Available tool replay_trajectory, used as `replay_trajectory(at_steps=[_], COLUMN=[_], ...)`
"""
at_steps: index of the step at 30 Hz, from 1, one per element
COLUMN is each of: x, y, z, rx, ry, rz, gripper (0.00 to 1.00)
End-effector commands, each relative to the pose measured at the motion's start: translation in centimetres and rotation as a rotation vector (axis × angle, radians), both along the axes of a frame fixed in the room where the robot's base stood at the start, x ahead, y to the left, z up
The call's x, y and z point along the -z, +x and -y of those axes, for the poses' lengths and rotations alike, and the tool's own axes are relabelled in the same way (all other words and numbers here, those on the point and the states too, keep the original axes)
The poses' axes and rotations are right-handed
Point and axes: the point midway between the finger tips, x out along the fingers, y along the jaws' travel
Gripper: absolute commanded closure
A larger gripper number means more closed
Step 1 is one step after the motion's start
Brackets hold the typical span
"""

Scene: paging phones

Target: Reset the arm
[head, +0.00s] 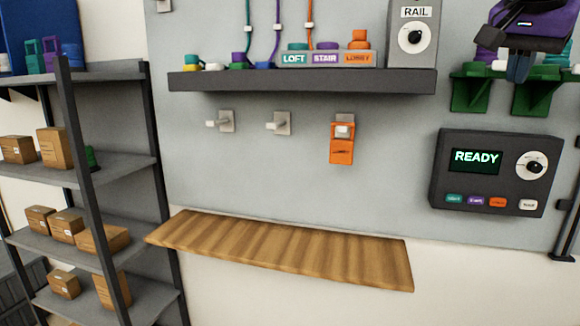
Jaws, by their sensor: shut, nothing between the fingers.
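My gripper (518,68) is at the top right of the head view, at the end of my dark arm with its purple panel. It points down in front of the green brackets, above the dark panel (494,173) that reads READY. Its fingers are shut with nothing between them. The panel has a white dial (531,166) and a row of teal, purple, orange and white buttons. An orange piece (341,153) hangs on the rightmost of three wall hooks. The other two hooks, left (222,122) and middle (280,123), are bare.
A dark wall shelf (300,82) carries blocks labelled LOFT, STAIR and LOBBY and a RAIL box (411,33) with a dial. Green brackets (471,95) hold coloured pieces, partly hidden by my arm. An empty wooden ledge (290,250) is below. A rack (110,165) with cartons stands left.

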Motion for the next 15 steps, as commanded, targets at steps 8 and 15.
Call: replay_trajectory(at_steps=[8,15], x=[11.7,19.3], y=[-9.0,-14.1], z=[-3.1,-4.6], rx=[-0.535,-0.843], ry=[-0.063,-0.108], rz=[-0.102,-0.118], gripper=[1.0,1.0])
